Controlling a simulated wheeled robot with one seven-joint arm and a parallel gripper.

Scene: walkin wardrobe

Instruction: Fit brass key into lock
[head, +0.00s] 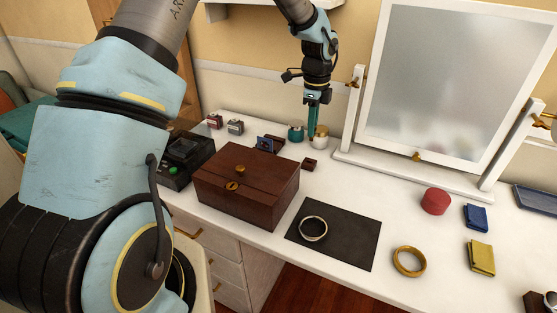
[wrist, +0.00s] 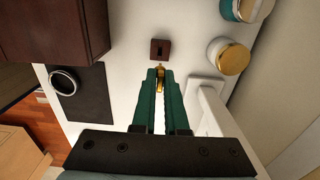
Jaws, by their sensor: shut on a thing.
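My gripper (head: 312,137) reaches down over the back of the white table, between the wooden box and the mirror. In the wrist view, its green fingers (wrist: 160,85) are shut on the brass key (wrist: 160,77), which shows as a small gold piece between the tips. A small dark brown block with a dark slot (wrist: 160,49), seemingly the lock, lies just ahead of the tips; it also shows in the head view as a brown block (head: 309,165). The key appears apart from the block, though its height is hard to tell. The fingers hide part of the key.
The brown wooden box (head: 246,205) stands left of the block. A gold-lidded jar (head: 321,134) and a teal jar (head: 296,134) stand close behind. The mirror stand (head: 410,180) is to the right. A dark mat (head: 350,240) with a ring (head: 303,228) lies in front.

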